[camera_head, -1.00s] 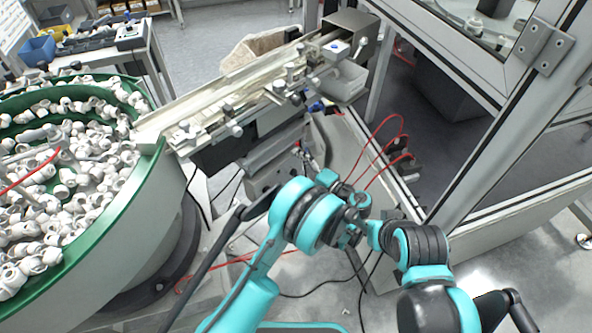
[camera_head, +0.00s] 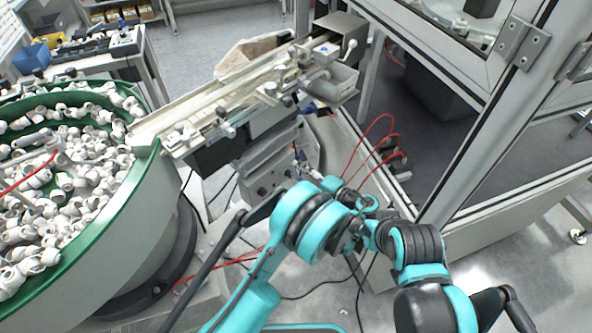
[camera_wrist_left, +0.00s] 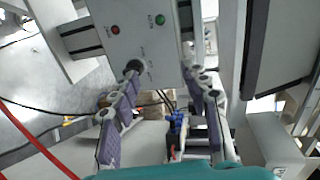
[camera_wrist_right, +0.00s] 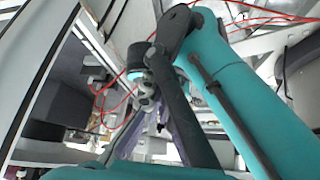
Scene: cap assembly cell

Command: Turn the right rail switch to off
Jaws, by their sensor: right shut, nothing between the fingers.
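A grey control box (camera_head: 272,178) with small round knobs on its face sits under the rail (camera_head: 225,100) in the head view. The left wrist view shows a light panel (camera_wrist_left: 150,32) with a red button (camera_wrist_left: 115,29), a green button (camera_wrist_left: 160,19) and a black rotary switch (camera_wrist_left: 133,66). Its setting is too small to read. My left gripper (camera_wrist_left: 162,75) is open, its purple fingers apart before the panel; the switch shows close to the left fingertip, and contact is unclear. My right gripper (camera_wrist_right: 155,105) is shut and empty, partly hidden behind an arm link.
A green-rimmed bowl (camera_head: 148,147) full of white caps stands at the left. A framed glass enclosure (camera_head: 480,115) stands at the right. Red hoses (camera_head: 375,145) loop behind my arms. Cables lie on the floor below.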

